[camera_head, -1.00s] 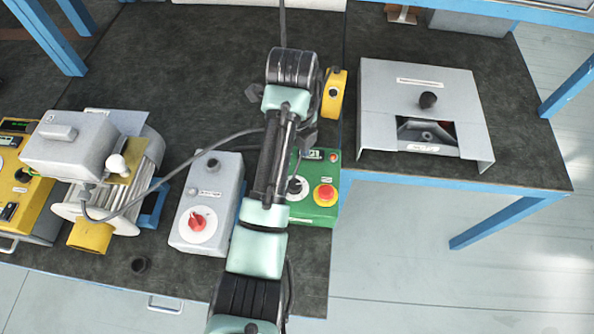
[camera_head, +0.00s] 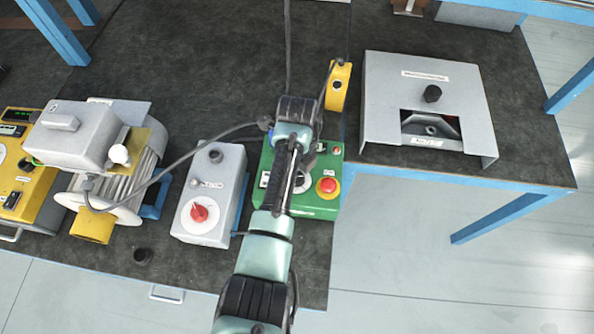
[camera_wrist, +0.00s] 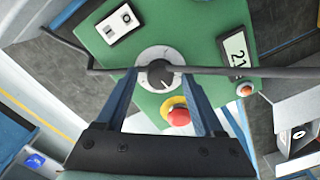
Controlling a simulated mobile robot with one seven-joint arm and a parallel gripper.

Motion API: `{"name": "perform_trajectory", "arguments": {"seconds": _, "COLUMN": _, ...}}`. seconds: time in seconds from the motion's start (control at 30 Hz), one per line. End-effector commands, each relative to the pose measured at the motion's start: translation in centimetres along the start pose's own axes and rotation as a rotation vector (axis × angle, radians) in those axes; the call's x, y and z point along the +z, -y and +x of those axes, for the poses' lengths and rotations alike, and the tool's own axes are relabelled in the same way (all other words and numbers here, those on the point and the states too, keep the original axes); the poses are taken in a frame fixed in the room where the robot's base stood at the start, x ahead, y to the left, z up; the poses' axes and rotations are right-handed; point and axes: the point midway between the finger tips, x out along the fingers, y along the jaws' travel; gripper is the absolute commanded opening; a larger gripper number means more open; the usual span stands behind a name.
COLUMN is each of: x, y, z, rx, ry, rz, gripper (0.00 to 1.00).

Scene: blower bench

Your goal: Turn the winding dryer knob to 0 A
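The green box (camera_head: 330,170) with a red stop button (camera_head: 326,185) stands on the bench; my arm hides part of its top in the head view. In the wrist view the green panel (camera_wrist: 205,30) fills the middle, with a black knob (camera_wrist: 160,74) on a round white dial. A small display (camera_wrist: 236,52), turned sideways, seems to read 2 A. My gripper (camera_wrist: 161,80) is open, with one finger on each side of the knob and visible gaps. Whether the fingertips are down at knob height I cannot tell. The red button shows beside the right finger.
A dark cable (camera_wrist: 270,71) crosses the wrist view at the knob. A grey box with a red knob (camera_head: 199,213) and a blower motor (camera_head: 75,135) stand left. A yellow pendant (camera_head: 339,87) lies behind; a grey metal housing (camera_head: 385,95) stands right.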

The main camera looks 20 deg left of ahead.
Motion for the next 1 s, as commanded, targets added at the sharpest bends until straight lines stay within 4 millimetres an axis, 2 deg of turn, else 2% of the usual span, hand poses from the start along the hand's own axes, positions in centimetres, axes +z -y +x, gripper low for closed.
{"name": "perform_trajectory", "arguments": {"seconds": 0.03, "x": 0.00, "y": 0.00, "z": -0.01, "rx": 0.000, "ry": 0.000, "rz": 0.000, "gripper": 0.60}}
{"name": "perform_trajectory", "arguments": {"seconds": 0.07, "x": 0.00, "y": 0.00, "z": -0.02, "rx": 0.000, "ry": 0.000, "rz": 0.000, "gripper": 0.55}}
{"name": "perform_trajectory", "arguments": {"seconds": 0.37, "x": 0.01, "y": -0.01, "z": -0.04, "rx": 0.000, "ry": 0.000, "rz": -0.001, "gripper": 0.01}}
{"name": "perform_trajectory", "arguments": {"seconds": 0.73, "x": 0.01, "y": -0.01, "z": -0.12, "rx": 0.000, "ry": -0.001, "rz": -0.033, "gripper": 0.00}}
{"name": "perform_trajectory", "arguments": {"seconds": 1.0, "x": -0.04, "y": 0.02, "z": -0.24, "rx": 0.001, "ry": -0.002, "rz": -0.184, "gripper": 0.00}}
